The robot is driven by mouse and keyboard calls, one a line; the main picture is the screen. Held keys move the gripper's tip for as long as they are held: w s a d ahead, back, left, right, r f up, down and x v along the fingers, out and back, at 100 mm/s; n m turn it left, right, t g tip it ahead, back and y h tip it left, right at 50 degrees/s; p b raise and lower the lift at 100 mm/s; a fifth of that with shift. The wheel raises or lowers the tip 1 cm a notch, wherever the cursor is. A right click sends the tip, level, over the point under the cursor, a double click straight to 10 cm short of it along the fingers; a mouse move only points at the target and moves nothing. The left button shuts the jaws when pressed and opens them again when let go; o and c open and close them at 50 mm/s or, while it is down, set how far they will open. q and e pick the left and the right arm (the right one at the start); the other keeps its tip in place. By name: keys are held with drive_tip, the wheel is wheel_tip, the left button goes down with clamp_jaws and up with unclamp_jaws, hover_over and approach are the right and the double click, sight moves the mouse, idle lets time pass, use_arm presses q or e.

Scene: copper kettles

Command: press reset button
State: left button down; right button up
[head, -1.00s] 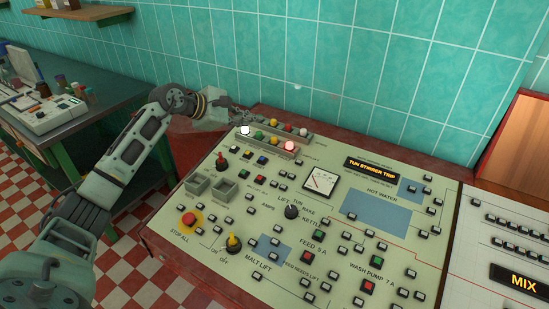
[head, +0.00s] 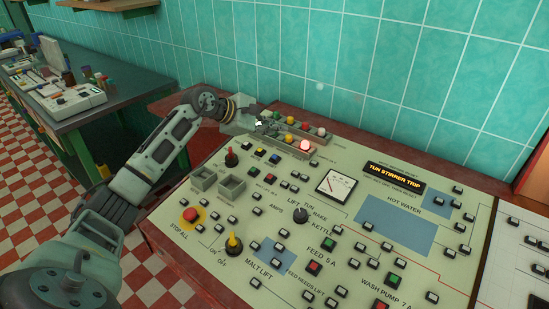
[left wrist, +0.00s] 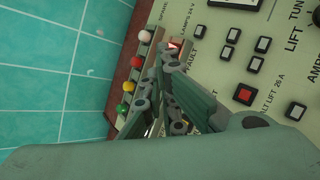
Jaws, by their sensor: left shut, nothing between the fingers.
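The sloped control panel (head: 330,250) is pale green with many buttons, lamps and labels. No button reads clearly as reset. My left gripper (head: 266,122) is shut and empty at the panel's back left corner, over the left end of the lamp rows. In the left wrist view its fingers (left wrist: 163,62) point up beside a lit red lamp (left wrist: 174,44), close to it; contact cannot be told. The lit red lamp also shows in the head view (head: 305,145). A display reading TUN STIRRER TRIP (head: 394,176) glows at the back. My right gripper is not in view.
A red stop button (head: 190,215) on a yellow ring and a yellow knob (head: 234,244) stand up at the panel's left front. A tiled wall (head: 330,60) rises behind. A dark side table (head: 120,100) with instruments stands at left.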

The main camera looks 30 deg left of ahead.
use_arm(q)
drive_tip(key=b, duration=0.3)
hover_over(275, 158)
drive_tip(key=s+d, duration=0.1)
drive_tip(key=s, duration=0.1)
drive_tip(key=f, duration=0.7)
drive_tip(key=shift+w+d, duration=0.1)
drive_tip(key=shift+w, duration=0.15)
drive_tip(key=shift+w+f+b, duration=0.2)
drive_tip(key=shift+f+b, duration=0.5)
drive_tip(key=shift+b, duration=0.1)
drive_tip(key=shift+f, duration=0.1)
drive_tip(key=shift+w+f+b, duration=0.1)
drive_tip(key=shift+f+b, duration=0.25)
drive_tip(key=shift+b, duration=0.2)
drive_tip(key=shift+f+b, duration=0.35)
drive_tip(key=shift+b, duration=0.15)
drive_tip(key=shift+r, duration=0.1)
idle(0.3)
drive_tip(key=shift+r+p, duration=0.35)
drive_tip(key=shift+r, duration=0.35)
